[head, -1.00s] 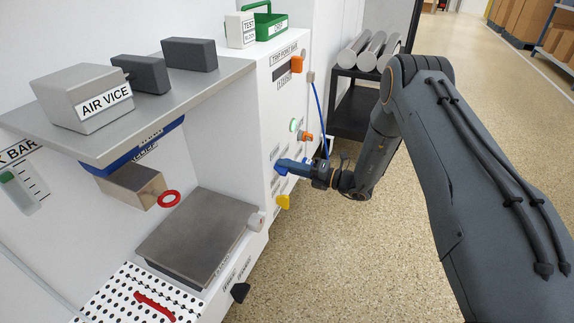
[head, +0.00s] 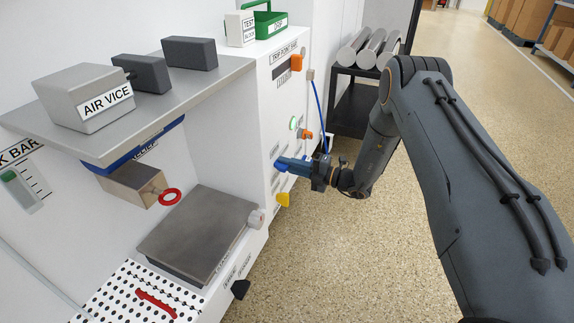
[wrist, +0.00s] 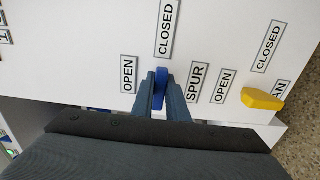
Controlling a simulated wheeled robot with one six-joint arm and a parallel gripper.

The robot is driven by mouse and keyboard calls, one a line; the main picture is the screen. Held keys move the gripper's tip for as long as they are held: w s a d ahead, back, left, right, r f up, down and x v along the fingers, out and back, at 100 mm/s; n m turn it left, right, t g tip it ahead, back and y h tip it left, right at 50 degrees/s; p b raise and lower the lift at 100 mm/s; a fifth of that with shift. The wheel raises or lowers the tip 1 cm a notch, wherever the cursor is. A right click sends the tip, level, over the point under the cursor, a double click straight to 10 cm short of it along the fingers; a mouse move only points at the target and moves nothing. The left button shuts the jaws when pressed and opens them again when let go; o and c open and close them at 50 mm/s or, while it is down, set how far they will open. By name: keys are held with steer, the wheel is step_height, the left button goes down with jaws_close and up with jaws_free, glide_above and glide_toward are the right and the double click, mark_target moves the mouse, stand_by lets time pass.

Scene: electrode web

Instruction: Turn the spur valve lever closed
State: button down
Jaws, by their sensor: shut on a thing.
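The blue spur valve lever (wrist: 160,86) sits between my two fingers in the wrist view, below the CLOSED label and right of the OPEN label. The SPUR label is to its right. My gripper (wrist: 161,78) is shut on this lever, with one finger along each side. In the head view the gripper (head: 286,166) reaches left to the white panel's side face, and a bit of the blue lever (head: 278,164) shows at its tips. The lever's pivot is hidden, and its exact angle is hard to tell.
A yellow lever (wrist: 262,99) with its own OPEN and CLOSED labels is close right of my gripper in the wrist view. Above the gripper in the head view are an orange knob (head: 305,134) and a blue hose (head: 320,105). The floor to the right is open.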

steer(key=c, duration=1.7)
jaws_free()
steer(key=shift+c, duration=0.2)
steer(key=p+v, duration=0.2)
steer(key=v, duration=0.5)
steer(key=shift+s+d, duration=0.15)
steer(key=shift+d, duration=0.2)
